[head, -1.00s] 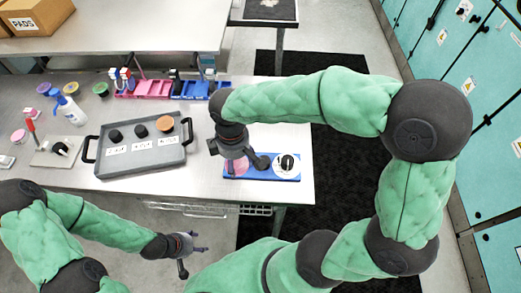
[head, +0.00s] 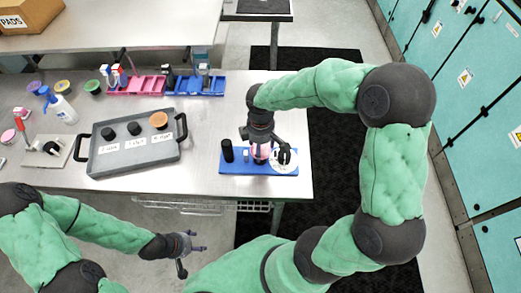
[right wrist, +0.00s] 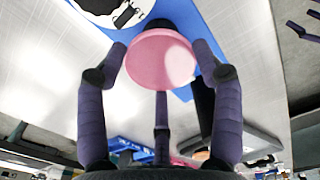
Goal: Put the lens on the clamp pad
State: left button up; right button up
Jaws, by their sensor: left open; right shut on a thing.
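My right gripper (head: 264,155) is shut on a pink round disc, which I take as the lens (right wrist: 160,60). It is over the blue base (head: 232,168) near the table's right edge. In the right wrist view the fingers (right wrist: 160,75) surround the disc; a dark part lies behind it. The base carries a black post (head: 227,150) and a white disc with a black piece (head: 285,157) at its right end. I cannot tell whether the lens touches anything below. Which part is the clamp pad is not clear. My left gripper (head: 192,248) is open and empty in front of the table.
A grey tray (head: 160,160) with two black knobs and an orange one stands mid-table. A pale board (head: 40,158) with a black piece lies at the left. Pink (head: 137,90) and blue (head: 203,90) bins, a spray bottle (head: 62,108) and small pots stand behind.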

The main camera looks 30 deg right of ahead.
jog(key=shift+f, duration=1.05)
jog(key=shift+f, duration=0.15)
jog(key=o, duration=0.9)
jog(key=shift+o, duration=0.2)
jog(key=shift+r, duration=0.25)
notch_tip(320, 180, up, 12)
jog(key=p, duration=0.2)
jog(key=shift+f, duration=0.1)
